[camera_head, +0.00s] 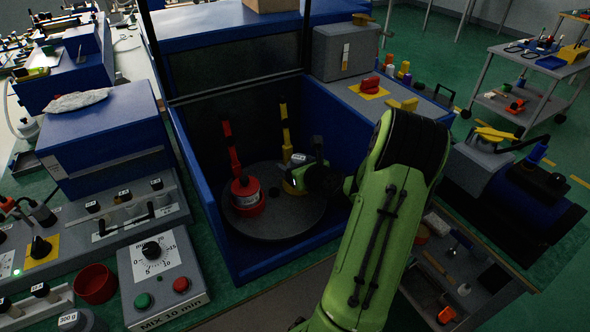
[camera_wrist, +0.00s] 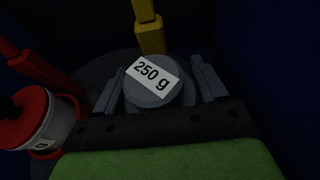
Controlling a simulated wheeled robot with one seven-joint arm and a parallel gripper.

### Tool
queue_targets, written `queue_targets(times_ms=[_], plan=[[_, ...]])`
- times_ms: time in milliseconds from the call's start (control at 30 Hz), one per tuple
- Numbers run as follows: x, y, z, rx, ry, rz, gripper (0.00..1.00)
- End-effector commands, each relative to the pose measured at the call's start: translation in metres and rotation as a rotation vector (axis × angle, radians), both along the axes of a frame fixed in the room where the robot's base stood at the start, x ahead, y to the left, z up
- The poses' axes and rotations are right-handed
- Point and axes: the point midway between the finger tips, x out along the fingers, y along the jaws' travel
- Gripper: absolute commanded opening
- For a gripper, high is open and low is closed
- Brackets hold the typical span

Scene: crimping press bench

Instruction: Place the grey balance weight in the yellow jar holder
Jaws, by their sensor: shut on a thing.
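The grey balance weight (camera_wrist: 153,95), labelled 250 g, sits between the two fingers of my gripper (camera_wrist: 158,84), which is shut on it. The yellow jar holder (camera_head: 284,125) stands on the dark turntable (camera_head: 275,222) inside the blue machine; its upright post also shows in the wrist view (camera_wrist: 149,28), just beyond the weight. In the head view my gripper (camera_head: 308,178) is low at this holder and hides most of its base. I cannot tell whether the weight rests in the holder. The red holder (camera_head: 228,145) carries a white jar with a red lid (camera_head: 246,190).
Blue walls (camera_head: 212,215) enclose the turntable closely. At the left front are a control box (camera_head: 163,275) with a dial and buttons, a red cup (camera_head: 95,284) and a 300 g weight (camera_head: 80,321). A grey cabinet with small items (camera_head: 375,93) stands at the right.

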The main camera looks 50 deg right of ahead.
Motion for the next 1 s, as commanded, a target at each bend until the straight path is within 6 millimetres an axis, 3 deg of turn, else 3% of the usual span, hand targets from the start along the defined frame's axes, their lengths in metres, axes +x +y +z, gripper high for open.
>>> queue_targets(times_ms=[167, 200, 367, 667, 767, 1000], plan=[[0.000, 0.000, 0.000, 0.000, 0.000, 0.000, 0.32], [0.000, 0.000, -0.001, 0.001, 0.001, 0.000, 0.73], [0.000, 0.000, -0.001, 0.000, 0.001, 0.000, 0.97], [0.000, 0.000, 0.003, -0.001, 0.000, 0.000, 0.97], [-0.013, 0.003, 0.008, 0.001, 0.004, -0.002, 0.97], [-0.070, 0.021, 0.033, 0.003, 0.003, -0.007, 0.97]])
